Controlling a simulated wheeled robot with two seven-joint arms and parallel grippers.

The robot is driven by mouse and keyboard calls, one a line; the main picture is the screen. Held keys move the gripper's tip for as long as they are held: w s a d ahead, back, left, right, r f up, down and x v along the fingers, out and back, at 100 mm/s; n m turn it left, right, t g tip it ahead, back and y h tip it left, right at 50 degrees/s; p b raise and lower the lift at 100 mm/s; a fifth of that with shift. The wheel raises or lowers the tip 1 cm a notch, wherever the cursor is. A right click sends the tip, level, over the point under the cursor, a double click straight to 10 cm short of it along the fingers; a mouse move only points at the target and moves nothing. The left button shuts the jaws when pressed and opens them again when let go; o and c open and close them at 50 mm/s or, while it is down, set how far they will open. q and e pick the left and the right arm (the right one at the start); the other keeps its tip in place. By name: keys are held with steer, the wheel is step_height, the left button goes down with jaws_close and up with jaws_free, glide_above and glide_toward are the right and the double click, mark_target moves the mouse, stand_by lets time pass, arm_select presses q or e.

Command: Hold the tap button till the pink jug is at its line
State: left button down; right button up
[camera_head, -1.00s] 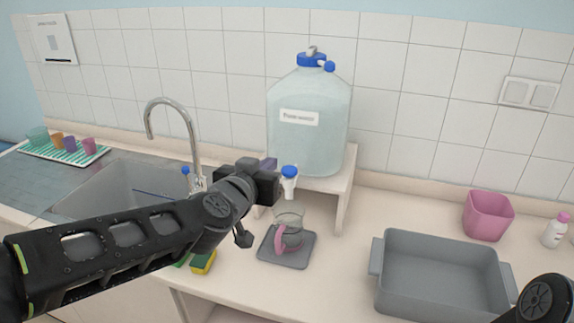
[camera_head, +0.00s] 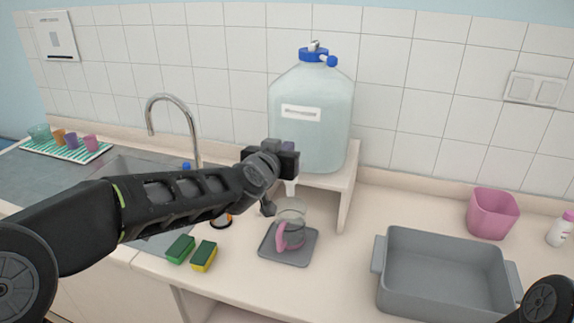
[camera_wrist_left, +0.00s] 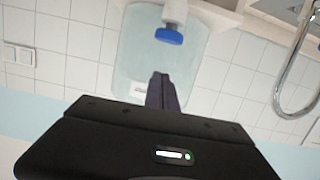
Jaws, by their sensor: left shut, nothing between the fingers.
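The large clear water jug-tank (camera_head: 310,125) stands on a raised shelf. Its white tap (camera_head: 291,188) points down over the pink-handled clear jug (camera_head: 291,232), which stands on a grey mat (camera_head: 270,252). The water level and line in the jug are too small to tell. My left gripper (camera_head: 288,147) is shut and empty, in front of the tank just above the tap. It hides the tap's blue button in the head view. In the left wrist view, the shut fingers (camera_wrist_left: 159,80) point towards the blue button (camera_wrist_left: 169,36), with a gap in the picture. My right gripper is out of view.
A grey basin (camera_head: 440,275), a pink container (camera_head: 493,213) and a small bottle (camera_head: 561,230) stand to the right. Two sponges (camera_head: 203,256) lie left of the mat. The sink and its faucet (camera_head: 172,100) are on the left, with coloured cups beyond.

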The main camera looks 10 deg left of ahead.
arm_select(q)
step_height(320, 180, down, 3)
steer(key=shift+w+b, duration=0.15)
steer(key=shift+b, duration=0.45)
steer(key=shift+f, duration=0.55)
